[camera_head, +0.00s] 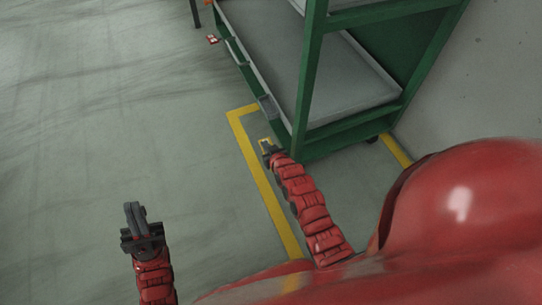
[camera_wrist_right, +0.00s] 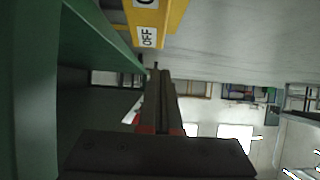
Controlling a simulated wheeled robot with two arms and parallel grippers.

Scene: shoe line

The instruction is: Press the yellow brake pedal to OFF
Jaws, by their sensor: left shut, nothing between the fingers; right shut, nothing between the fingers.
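The yellow brake pedal (camera_wrist_right: 172,16) is at the top of the right wrist view, with a white OFF label near its lower end and part of another label cut off above. In the head view a small yellow piece of it (camera_head: 264,140) shows at the foot of the green rack, partly hidden by my right gripper. My right gripper (camera_head: 267,148) is shut and empty, close beside the pedal. In the wrist view its fingertips (camera_wrist_right: 155,68) are just below the OFF end; I cannot tell whether they touch. My left gripper (camera_head: 134,212) is shut and empty over open floor.
The green rack (camera_head: 308,80) with grey shelves stands right of the pedal, its post close to my right gripper. A small red-and-white part (camera_head: 212,39) sits at its far end. A yellow floor line (camera_head: 262,185) runs beside it. The floor on the left is clear.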

